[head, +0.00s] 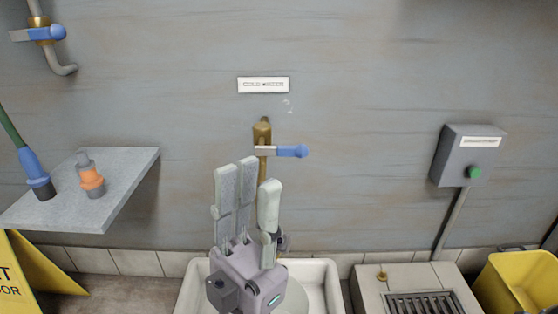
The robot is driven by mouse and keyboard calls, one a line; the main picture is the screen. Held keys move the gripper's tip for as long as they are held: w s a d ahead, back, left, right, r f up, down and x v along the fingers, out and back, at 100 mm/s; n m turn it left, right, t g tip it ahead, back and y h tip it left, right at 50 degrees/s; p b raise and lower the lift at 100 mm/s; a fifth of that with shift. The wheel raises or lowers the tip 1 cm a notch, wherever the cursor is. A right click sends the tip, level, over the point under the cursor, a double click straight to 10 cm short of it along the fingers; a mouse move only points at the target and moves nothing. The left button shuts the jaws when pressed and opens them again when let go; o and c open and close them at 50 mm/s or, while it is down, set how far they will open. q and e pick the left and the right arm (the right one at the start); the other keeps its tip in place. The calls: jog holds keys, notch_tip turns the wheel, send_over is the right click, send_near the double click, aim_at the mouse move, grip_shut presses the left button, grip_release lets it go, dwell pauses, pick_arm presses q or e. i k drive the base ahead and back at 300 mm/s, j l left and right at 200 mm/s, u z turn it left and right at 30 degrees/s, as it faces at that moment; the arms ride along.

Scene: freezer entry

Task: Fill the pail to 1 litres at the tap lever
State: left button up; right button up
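The brass tap (262,132) is on the wall in the middle, below a cold water sign. Its blue-tipped lever (290,151) points to the right, roughly level. My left gripper (253,190) stands in front of the tap with its fingers up, spread apart and empty. It hides the lower tap and part of the white basin (334,290) below. A pale rounded shape (305,294) shows inside the basin behind my gripper; I cannot tell whether it is the pail. My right gripper is not in view.
A shelf (128,172) at left holds a blue-and-black nozzle (34,172) and an orange-and-grey fitting (91,179). Another blue-handled tap (45,34) is at upper left. A grey button box (465,150), a floor grate (425,303) and a yellow bucket (515,280) are at right. A yellow floor sign (30,270) stands lower left.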

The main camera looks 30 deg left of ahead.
aim_at(282, 146)
jog(key=u, duration=0.85)
